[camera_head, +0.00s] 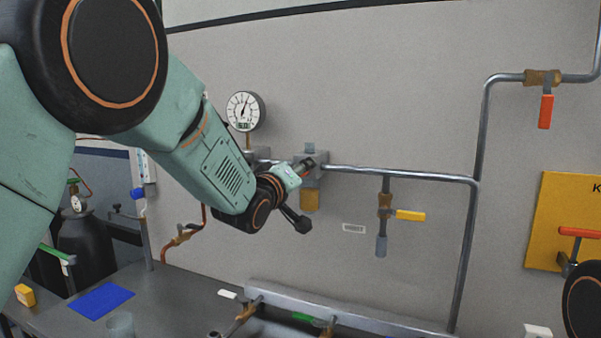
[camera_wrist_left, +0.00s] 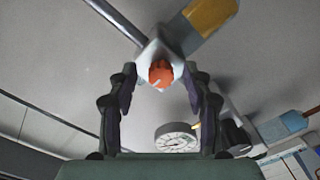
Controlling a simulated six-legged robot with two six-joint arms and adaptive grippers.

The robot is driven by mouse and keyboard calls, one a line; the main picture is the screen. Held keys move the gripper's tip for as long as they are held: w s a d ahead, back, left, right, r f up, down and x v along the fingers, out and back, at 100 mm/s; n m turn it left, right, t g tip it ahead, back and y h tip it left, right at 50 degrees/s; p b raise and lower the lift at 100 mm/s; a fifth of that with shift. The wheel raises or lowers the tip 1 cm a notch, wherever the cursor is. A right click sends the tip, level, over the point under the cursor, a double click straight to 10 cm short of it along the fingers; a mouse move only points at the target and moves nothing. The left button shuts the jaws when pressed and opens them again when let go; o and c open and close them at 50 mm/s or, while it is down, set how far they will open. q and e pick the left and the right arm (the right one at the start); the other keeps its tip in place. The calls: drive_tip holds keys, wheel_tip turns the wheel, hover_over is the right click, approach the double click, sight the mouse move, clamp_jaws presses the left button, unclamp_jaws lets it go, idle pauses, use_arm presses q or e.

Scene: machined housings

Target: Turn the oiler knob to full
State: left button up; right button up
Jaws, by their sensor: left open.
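The oiler sits on the wall pipe, with a grey body (camera_head: 311,158) and an amber bowl (camera_head: 311,200) hanging below it. The bowl also shows in the wrist view (camera_wrist_left: 212,12). Its orange-red knob (camera_wrist_left: 161,73) faces the left wrist camera, in front of the grey block. My left gripper (camera_head: 303,168) is at the oiler, coming from the left. In the wrist view its two dark fingers (camera_wrist_left: 160,76) are apart, one on each side of the knob, with visible gaps. The knob's setting cannot be read. My right gripper is not in view.
A round pressure gauge (camera_head: 243,111) stands left of the oiler, above the pipe (camera_head: 400,173). A yellow-handled valve (camera_head: 410,215) hangs to the right. A red-handled valve (camera_head: 545,110) is farther right. A workbench with a blue mat (camera_head: 101,301) lies below.

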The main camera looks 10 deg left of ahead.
use_arm(q)
drive_tip(key=shift+s+a+r, duration=0.15)
drive_tip(key=shift+a+r, duration=0.05)
drive_tip(key=shift+a, duration=0.25)
drive_tip(key=shift+d, duration=0.3)
drive_tip(key=shift+c, duration=0.4)
drive_tip(key=shift+w+d+f, duration=0.15)
drive_tip(key=shift+w, duration=0.2)
drive_tip(key=c, duration=0.3)
drive_tip(key=shift+s+a, duration=0.1)
drive_tip(key=shift+a, duration=0.15)
drive_tip(key=c, duration=0.3)
clamp_jaws()
